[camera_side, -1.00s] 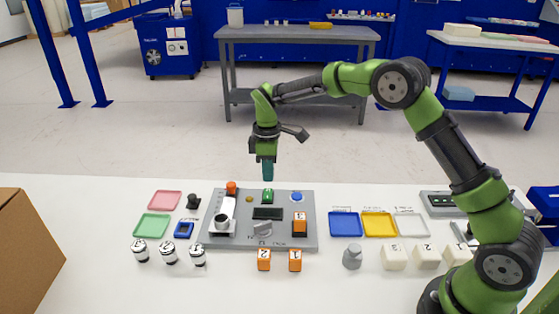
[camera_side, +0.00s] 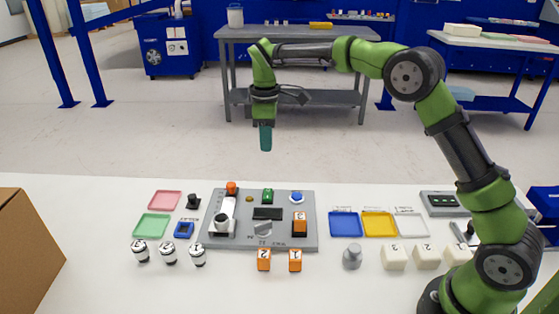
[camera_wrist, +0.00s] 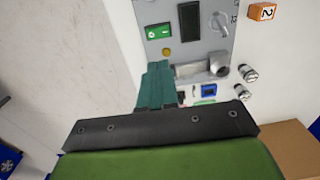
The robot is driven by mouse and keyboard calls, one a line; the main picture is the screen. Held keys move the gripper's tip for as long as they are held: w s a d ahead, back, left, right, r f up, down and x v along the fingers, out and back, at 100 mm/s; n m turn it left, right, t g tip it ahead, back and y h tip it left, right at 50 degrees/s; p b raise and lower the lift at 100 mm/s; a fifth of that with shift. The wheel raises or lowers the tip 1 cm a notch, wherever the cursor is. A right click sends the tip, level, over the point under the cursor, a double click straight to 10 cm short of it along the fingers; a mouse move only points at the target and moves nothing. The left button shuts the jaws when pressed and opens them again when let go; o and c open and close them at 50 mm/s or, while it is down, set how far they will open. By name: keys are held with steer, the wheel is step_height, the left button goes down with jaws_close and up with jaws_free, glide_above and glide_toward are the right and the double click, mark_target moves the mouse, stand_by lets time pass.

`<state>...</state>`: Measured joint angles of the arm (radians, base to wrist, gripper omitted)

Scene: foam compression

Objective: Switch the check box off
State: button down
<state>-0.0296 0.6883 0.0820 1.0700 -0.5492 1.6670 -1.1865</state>
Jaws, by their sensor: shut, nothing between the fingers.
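The check box is a sloped grey panel (camera_side: 300,240) on the white table, seen in the side view and partly in the wrist view (camera_wrist: 232,35). A green rocker switch (camera_side: 267,195) sits at its far edge, and it also shows in the wrist view (camera_wrist: 158,31) with a white mark on it. A dark display (camera_side: 267,213) lies in front of the switch, with a grey knob (camera_side: 263,229) nearer. My gripper (camera_side: 265,149) is shut and empty, with teal fingers pointing down. It hangs in the air above the panel's far edge, apart from the switch.
The panel carries an orange-topped post (camera_side: 231,187), a blue button (camera_side: 297,197) and an orange block (camera_side: 299,223). Numbered orange cubes (camera_side: 264,260) and white cylinders (camera_side: 168,253) stand in front. Coloured trays (camera_side: 345,224) lie right. A cardboard box (camera_side: 28,250) stands left.

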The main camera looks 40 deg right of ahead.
mark_target(266, 196)
steer(key=shift+s+a, duration=0.15)
steer(key=shift+a, duration=0.3)
step_height(266, 196, down, 14)
steer(key=shift+s, duration=0.1)
steer(key=shift+a+f, duration=0.1)
stand_by(0.4)
steer(key=shift+f, duration=0.2)
